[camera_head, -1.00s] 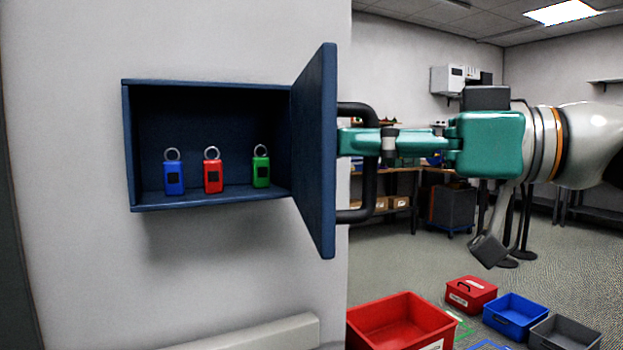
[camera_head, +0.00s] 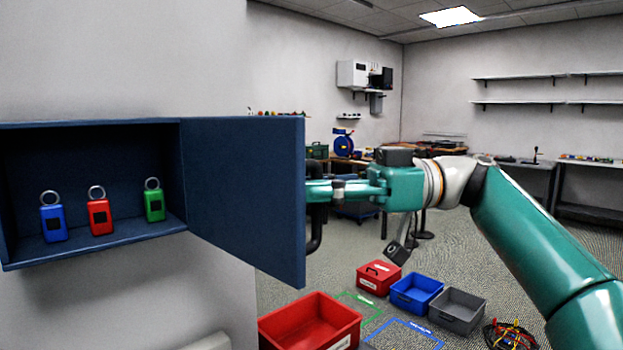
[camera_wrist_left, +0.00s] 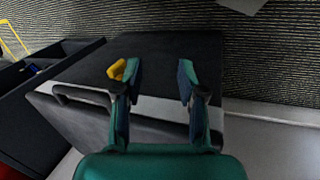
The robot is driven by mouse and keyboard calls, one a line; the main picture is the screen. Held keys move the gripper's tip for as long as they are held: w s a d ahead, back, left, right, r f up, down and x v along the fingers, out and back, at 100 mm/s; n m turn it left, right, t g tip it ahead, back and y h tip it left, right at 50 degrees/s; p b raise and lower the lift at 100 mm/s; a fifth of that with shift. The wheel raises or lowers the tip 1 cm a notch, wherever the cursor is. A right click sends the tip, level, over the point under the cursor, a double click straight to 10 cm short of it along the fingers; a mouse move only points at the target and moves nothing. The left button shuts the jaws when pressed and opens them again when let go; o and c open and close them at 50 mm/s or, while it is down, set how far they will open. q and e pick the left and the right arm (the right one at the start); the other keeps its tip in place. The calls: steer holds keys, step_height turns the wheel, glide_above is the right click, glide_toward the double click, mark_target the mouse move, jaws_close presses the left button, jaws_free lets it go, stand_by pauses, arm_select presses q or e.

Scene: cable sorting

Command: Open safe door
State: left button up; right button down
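The blue wall safe (camera_head: 90,125) is at the left in the head view, with its front open. Its door (camera_head: 245,195) hangs from the right edge and stands wide open, its inner face partly toward me. Blue (camera_head: 53,222), red (camera_head: 100,216) and green (camera_head: 155,205) key fobs with rings stand inside. My right gripper (camera_head: 318,191) is shut on the dark door handle (camera_head: 316,235) at the door's outer side. The door hides part of the handle and the fingertips. My left gripper (camera_wrist_left: 155,70) is open and empty in the left wrist view.
On the floor are a large red bin (camera_head: 310,322), a red box (camera_head: 379,277), a blue bin (camera_head: 417,291), a grey bin (camera_head: 457,309) and tangled cables (camera_head: 510,335). A dark box-like surface (camera_wrist_left: 170,50) lies beneath the left gripper.

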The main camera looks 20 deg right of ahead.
steer(key=shift+f, duration=0.1)
steer(key=c, duration=1.2)
jaws_free()
steer(key=shift+s+d, duration=0.15)
steer(key=shift+d, duration=0.05)
steer(key=shift+a, duration=0.1)
steer(key=d, duration=0.2)
steer(key=s+d, duration=0.1)
steer(key=d, duration=0.4)
steer(key=shift+s+d, duration=0.15)
steer(key=shift+d, duration=0.05)
